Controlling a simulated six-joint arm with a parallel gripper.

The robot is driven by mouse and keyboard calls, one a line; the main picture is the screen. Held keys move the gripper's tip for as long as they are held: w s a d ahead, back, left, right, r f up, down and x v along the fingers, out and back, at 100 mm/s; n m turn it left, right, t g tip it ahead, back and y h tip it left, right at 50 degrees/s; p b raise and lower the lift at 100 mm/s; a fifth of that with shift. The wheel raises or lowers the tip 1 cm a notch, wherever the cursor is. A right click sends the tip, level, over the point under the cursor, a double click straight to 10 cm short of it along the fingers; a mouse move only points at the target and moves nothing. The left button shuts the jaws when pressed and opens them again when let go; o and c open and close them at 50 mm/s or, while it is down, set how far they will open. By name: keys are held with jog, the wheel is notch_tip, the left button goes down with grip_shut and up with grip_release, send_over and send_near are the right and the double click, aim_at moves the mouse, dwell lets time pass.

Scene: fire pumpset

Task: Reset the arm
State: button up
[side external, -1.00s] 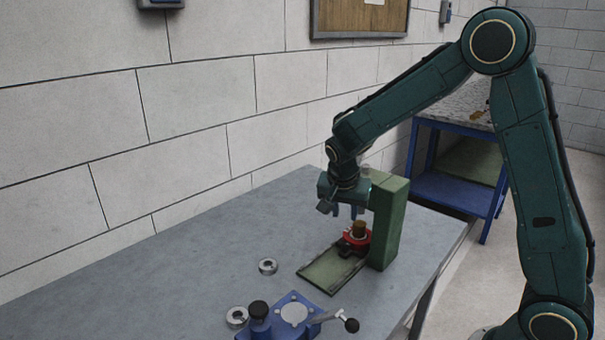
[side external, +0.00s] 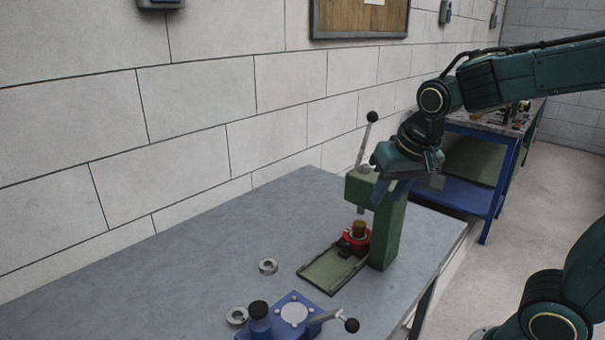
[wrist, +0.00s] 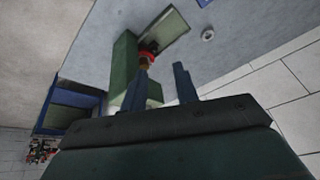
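My gripper (side external: 392,195) is at the upper right of the green press (side external: 391,235), beside or in front of its top; the exact gap is unclear. In the wrist view the two fingers of my gripper (wrist: 163,82) stand apart with nothing held between them. The press also shows in the wrist view (wrist: 124,62). Its lever (side external: 366,140), with a black knob, points up. A red holder (side external: 363,241) with a brass-coloured part (side external: 358,229) sits under the press ram.
A blue fixture (side external: 283,321) with a black-knobbed handle stands at the table's front. Two metal rings (side external: 268,266) (side external: 237,316) lie near it. A green plate (side external: 330,272) extends from the press. A blue bench (side external: 455,190) stands behind. The table's left side is clear.

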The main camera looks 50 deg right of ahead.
jog(key=s+a+r+n, duration=0.1)
jog(key=s+n, duration=0.2)
jog(key=s, duration=0.2)
jog(key=s+a+n+t+y, duration=0.1)
jog(key=s+a+n, duration=0.1)
jog(key=s, duration=0.4)
jog(key=shift+s+a+r+n+y, duration=0.3)
jog(key=shift+r+n, duration=0.1)
jog(key=shift+n, duration=0.1)
